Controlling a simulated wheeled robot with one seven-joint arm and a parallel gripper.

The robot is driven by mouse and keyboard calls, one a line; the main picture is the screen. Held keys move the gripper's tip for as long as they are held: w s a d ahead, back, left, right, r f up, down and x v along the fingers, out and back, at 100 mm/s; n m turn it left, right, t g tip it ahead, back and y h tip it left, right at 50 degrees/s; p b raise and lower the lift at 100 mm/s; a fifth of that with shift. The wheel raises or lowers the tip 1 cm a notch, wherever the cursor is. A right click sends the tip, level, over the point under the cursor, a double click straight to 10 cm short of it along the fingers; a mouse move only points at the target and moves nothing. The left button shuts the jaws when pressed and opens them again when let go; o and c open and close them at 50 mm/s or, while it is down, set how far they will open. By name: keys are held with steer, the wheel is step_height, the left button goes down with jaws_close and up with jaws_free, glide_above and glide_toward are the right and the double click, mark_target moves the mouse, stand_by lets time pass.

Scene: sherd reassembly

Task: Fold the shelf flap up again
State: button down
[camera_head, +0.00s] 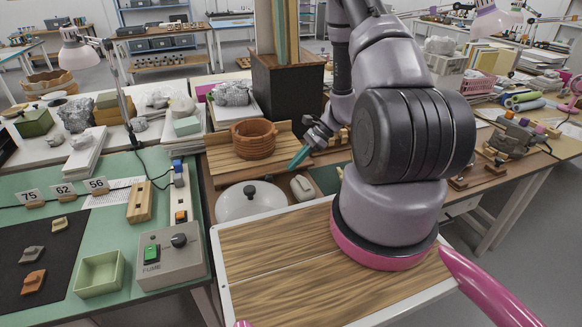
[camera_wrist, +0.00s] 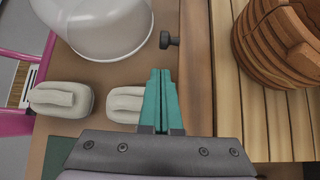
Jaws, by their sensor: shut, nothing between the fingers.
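A light slatted wooden board (camera_head: 222,160) lies behind the lidded dome in the head view, with a brown coiled pot (camera_head: 253,140) on it. I cannot tell for sure whether this board is the shelf flap. In the wrist view the slats (camera_wrist: 228,75) fill the right side, beside a darker wooden strip (camera_wrist: 196,70), with the pot (camera_wrist: 275,45) on them. My gripper (camera_head: 298,160) has teal fingers, pressed together and empty. In the wrist view the fingertips (camera_wrist: 160,75) are left of the wooden strip, apart from the pot. Any hinge is not visible.
A white dome with a black knob (camera_head: 250,203) stands in front of the slats. A pale block (camera_head: 303,188) sits right of it, and a pale block (camera_wrist: 127,104) is close to my fingers. A black cabinet (camera_head: 290,90) stands behind.

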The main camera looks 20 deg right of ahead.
mark_target(266, 174)
steer(key=x, duration=0.8)
